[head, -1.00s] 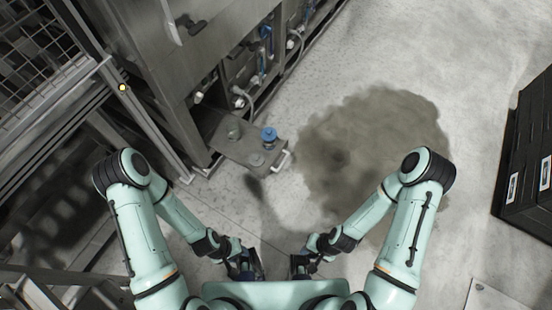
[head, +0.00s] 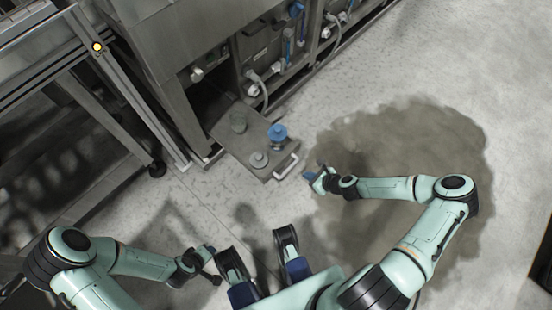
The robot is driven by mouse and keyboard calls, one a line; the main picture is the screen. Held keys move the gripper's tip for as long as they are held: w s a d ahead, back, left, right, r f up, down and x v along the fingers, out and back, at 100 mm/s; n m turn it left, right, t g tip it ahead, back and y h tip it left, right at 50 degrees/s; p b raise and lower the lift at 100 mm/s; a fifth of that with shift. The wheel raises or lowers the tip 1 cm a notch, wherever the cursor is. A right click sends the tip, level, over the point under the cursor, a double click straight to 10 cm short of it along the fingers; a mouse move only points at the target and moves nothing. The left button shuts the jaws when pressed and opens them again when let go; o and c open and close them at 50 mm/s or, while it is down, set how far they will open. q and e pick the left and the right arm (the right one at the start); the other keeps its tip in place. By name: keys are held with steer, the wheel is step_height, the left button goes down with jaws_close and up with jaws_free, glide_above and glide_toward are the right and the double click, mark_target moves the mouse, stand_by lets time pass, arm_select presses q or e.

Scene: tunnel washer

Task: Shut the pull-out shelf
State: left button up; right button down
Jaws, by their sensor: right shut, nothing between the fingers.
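The pull-out shelf (head: 235,151) is a grey metal plate that sticks out low from the machine's front, over the floor. A pale bar handle (head: 287,168) is on its outer right edge. A blue-topped fitting (head: 278,134) and two grey round pieces stand on the shelf. My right gripper (head: 309,175) is shut and empty, just right of the handle, with a small gap between them in the picture. My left gripper (head: 213,262) is at the lower left, well away from the shelf. It is small and dark, and its fingers are unclear.
The machine (head: 185,60) with hoses and valves fills the top. A metal frame (head: 115,95) with an amber light stands on the left. A dark wet patch (head: 410,150) covers the floor to the right. A dark box (head: 543,265) is at the right edge.

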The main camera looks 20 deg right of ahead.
steer(key=d, duration=0.1)
steer(key=b, duration=0.5)
glide_toward(283, 161)
steer(key=shift+m, duration=0.3)
steer(key=x, duration=0.3)
steer(key=s+f+x, duration=0.1)
steer(key=x, duration=0.1)
steer(key=shift+w+d+f, duration=0.1)
steer(key=shift+w+f, duration=0.1)
steer(key=shift+w, duration=0.55)
arm_select(q)
steer(key=s+a+f+g, duration=0.2)
steer(key=s+f, duration=0.3)
steer(key=f, duration=0.3)
steer(key=shift+s+a+f+n, duration=0.15)
steer(key=shift+s+f+n, duration=0.05)
steer(key=shift+s+n, duration=0.2)
arm_select(e)
steer(key=shift+a, duration=0.25)
